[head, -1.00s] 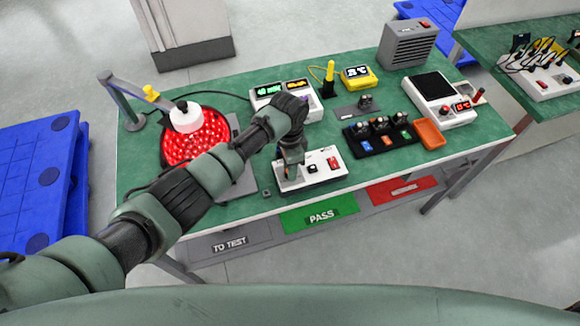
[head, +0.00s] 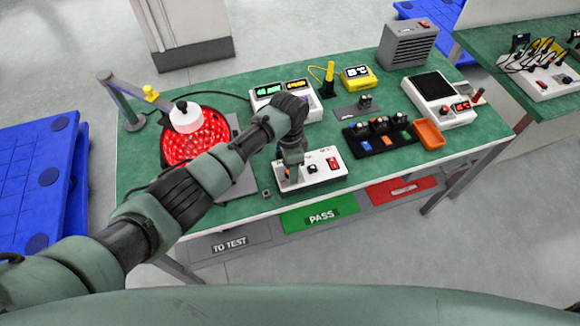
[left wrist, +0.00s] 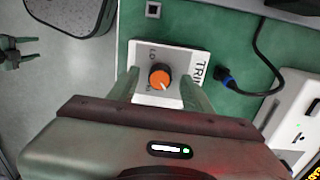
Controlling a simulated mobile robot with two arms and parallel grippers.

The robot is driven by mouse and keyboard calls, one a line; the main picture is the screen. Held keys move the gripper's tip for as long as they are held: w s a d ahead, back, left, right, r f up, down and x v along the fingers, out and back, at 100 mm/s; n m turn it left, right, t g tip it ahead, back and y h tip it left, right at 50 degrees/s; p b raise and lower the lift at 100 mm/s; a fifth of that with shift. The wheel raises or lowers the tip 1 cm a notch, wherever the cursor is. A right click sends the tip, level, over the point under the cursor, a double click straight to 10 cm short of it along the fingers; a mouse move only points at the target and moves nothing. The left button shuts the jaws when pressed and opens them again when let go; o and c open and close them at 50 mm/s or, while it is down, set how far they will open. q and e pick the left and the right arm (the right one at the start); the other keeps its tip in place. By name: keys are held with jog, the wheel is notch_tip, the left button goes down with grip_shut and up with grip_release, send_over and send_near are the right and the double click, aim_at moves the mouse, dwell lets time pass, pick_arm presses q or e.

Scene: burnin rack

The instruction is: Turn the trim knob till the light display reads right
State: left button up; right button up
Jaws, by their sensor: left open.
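The trim knob is a black knob with an orange top (left wrist: 160,77) and a white pointer mark, on a white plate marked TRIM in the left wrist view. It sits on the white box (head: 325,172) at the table's front, mostly hidden in the head view. My left gripper (left wrist: 161,82) is open, with one finger on each side of the knob; I cannot tell whether they touch it. In the head view my left gripper (head: 289,170) is over the box's left end. A white readout box (head: 290,104) behind has green and yellow digits, too small to read surely.
A round red-lit panel (head: 180,155) lies left, under a lamp arm (head: 126,90). A yellow meter (head: 358,77), a black tray (head: 372,146), an orange dish (head: 430,134) and a white instrument (head: 436,99) stand right. PASS (head: 320,214) marks the green front bin.

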pick_arm(q)
jog(key=r, duration=0.4)
jog(key=r+b, duration=0.1)
jog(key=r, duration=0.2)
jog(key=shift+w+r, duration=0.2)
jog(key=shift+r, duration=0.15)
jog(key=shift+s+f, duration=0.1)
